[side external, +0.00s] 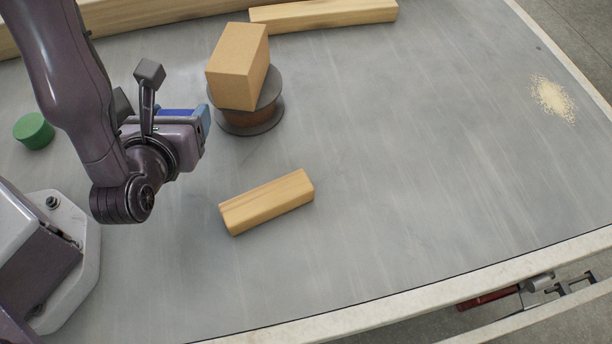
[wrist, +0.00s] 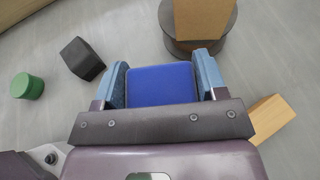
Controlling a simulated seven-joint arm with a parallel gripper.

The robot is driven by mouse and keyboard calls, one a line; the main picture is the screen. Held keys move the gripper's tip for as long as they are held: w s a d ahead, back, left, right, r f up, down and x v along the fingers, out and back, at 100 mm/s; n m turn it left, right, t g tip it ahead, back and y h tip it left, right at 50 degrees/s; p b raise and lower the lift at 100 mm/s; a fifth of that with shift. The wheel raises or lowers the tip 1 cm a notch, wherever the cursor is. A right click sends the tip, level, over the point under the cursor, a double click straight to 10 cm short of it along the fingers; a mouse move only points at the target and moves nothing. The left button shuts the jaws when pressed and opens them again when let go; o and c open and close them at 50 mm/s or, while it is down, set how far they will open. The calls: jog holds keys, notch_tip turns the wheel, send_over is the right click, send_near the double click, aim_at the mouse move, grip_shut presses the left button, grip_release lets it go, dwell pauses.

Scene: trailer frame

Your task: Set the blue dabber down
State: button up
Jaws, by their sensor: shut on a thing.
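The blue dabber (wrist: 160,84) shows in the wrist view as a flat blue block between the two light-blue fingers of my gripper (wrist: 163,74). My gripper is shut on it, with one finger on each side. In the side external view, a strip of the blue dabber (side external: 176,112) shows past my gripper (side external: 204,118), left of the spool. Most of the dabber is hidden there by my wrist. I cannot tell whether its underside touches the grey trailer bed (side external: 400,160).
A cardboard box (side external: 236,66) rests on a brown spool (side external: 250,116) close to the right of my gripper. A short wood block (side external: 267,201) lies in front. A green cylinder (side external: 33,131) and a dark block (wrist: 82,59) stand left. The bed's right side is mostly clear, with sawdust (side external: 552,97).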

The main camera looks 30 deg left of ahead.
jog(key=w+d+r+m+t+h, duration=0.1)
jog(key=w+d+m+h, duration=0.1)
jog(key=d+m+h, duration=0.5)
jog(key=w+d+r+m+h, duration=0.15)
jog(key=d+h, duration=0.25)
jog(key=d, duration=0.6)
jog(key=m, duration=0.2)
send_over(380, 192)
jog(key=shift+h, duration=0.4)
notch_tip(380, 192, down, 11)
jog(key=shift+s+a+r, duration=0.15)
jog(key=shift+r, duration=0.05)
jog(key=shift+f, duration=1.75)
jog(key=shift+f, duration=0.1)
jog(key=o, duration=0.9)
jog(key=shift+o, duration=0.2)
